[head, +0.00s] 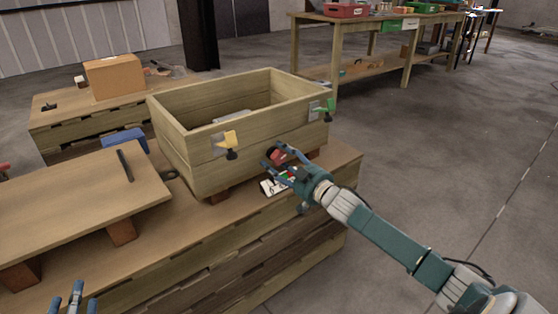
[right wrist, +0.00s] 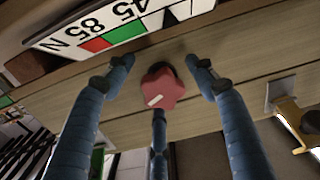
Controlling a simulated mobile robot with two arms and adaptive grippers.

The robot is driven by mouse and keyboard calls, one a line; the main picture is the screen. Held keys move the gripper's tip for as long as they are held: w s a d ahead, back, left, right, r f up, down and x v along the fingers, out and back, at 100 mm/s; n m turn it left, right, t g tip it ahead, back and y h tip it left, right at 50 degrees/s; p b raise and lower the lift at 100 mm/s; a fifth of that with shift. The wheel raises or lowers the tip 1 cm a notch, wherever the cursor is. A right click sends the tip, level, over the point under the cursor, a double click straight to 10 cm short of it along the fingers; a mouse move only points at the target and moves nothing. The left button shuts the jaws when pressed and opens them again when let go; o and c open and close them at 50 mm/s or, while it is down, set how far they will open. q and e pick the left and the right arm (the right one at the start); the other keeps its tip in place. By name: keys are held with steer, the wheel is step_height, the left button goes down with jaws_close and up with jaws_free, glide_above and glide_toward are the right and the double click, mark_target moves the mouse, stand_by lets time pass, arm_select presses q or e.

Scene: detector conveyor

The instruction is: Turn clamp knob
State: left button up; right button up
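A red star-shaped knob (right wrist: 161,89) shows in the right wrist view, between the fingers of my right gripper (right wrist: 158,66). The fingers stand spread on both sides of it with visible gaps, and a third finger is below it. In the head view my right gripper (head: 279,160) is at the front of the wooden crate (head: 180,150), and the red knob (head: 279,155) is partly hidden by the fingers. A yellow clamp (head: 229,139) and a green clamp (head: 325,108) are on the crate's front. My left gripper (head: 75,298) is open and empty at the bottom left, partly cut off.
A card with numbers and red and green blocks (right wrist: 115,33) lies close to the right gripper. A raised board (head: 80,195) with a dark handle is left of the crate. A cardboard box (head: 114,75) stands behind. Open floor lies to the right.

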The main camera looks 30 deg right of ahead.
steer(key=s, duration=1.2)
steer(key=shift+d, duration=0.45)
stand_by(0.4)
